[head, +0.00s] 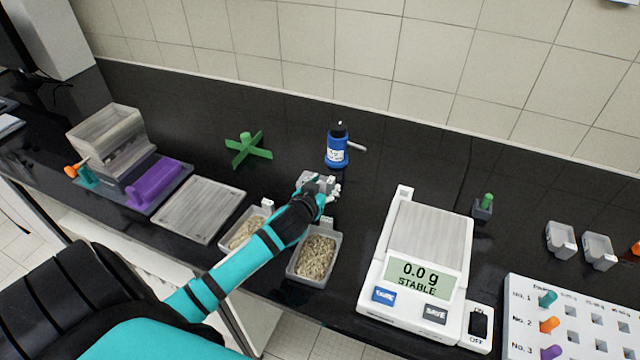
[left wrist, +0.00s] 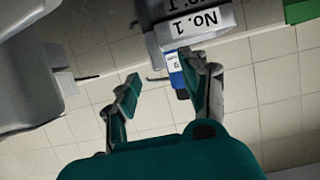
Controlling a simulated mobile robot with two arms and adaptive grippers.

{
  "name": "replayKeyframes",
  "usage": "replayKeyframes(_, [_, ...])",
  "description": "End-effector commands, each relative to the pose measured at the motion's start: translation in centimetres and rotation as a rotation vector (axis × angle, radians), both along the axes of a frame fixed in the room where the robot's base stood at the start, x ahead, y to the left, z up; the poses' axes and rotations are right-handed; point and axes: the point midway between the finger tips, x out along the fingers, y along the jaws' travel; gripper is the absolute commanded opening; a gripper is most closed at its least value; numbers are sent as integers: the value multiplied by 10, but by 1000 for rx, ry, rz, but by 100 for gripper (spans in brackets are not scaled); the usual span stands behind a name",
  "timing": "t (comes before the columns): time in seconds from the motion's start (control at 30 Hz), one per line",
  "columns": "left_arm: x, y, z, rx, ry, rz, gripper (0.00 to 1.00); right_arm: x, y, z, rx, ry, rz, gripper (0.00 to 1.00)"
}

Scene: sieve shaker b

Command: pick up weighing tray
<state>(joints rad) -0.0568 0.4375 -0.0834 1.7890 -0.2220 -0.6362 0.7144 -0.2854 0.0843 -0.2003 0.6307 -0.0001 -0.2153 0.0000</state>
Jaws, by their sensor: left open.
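My left gripper (head: 325,188) is over the middle of the black bench, in front of the blue bottle (head: 337,148). In the left wrist view the left gripper (left wrist: 162,87) has its fingers apart with nothing between the pads. A grey part labelled "No. 1" (left wrist: 190,25) shows beyond its fingers. A small grey piece (head: 316,180) shows at the gripper in the head view; the arm partly hides it, and I cannot tell whether they touch. Two small grey trays (head: 561,240) (head: 599,251) stand at the right, apart from the gripper. My right gripper is not in view.
Two grain-filled trays (head: 234,244) (head: 294,268) flank my left forearm. A balance (head: 375,270) reading 0.0 g stands to their right. A green cross-shaped part (head: 248,150) lies left of the bottle. A white numbered rack (head: 520,310) is at the right front. The rear bench is mostly clear.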

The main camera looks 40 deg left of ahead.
Motion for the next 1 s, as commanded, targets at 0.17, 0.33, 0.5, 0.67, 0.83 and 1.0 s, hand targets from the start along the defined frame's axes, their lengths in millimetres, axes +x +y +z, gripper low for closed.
replayKeyframes(0.17, [24,6,-1,2,-1,1,45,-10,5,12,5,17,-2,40])
replayKeyframes(0.33, [41,9,-11,0,0,0,45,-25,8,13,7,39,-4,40])
replayKeyframes(0.5, [44,10,-14,0,1,0,45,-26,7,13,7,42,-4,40])
replayKeyframes(0.67, [44,10,-14,0,0,0,43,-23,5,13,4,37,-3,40])
replayKeyframes(0.83, [44,10,-14,0,0,0,20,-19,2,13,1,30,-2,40])
replayKeyframes(1.0, [44,10,-14,0,0,0,1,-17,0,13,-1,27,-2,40])
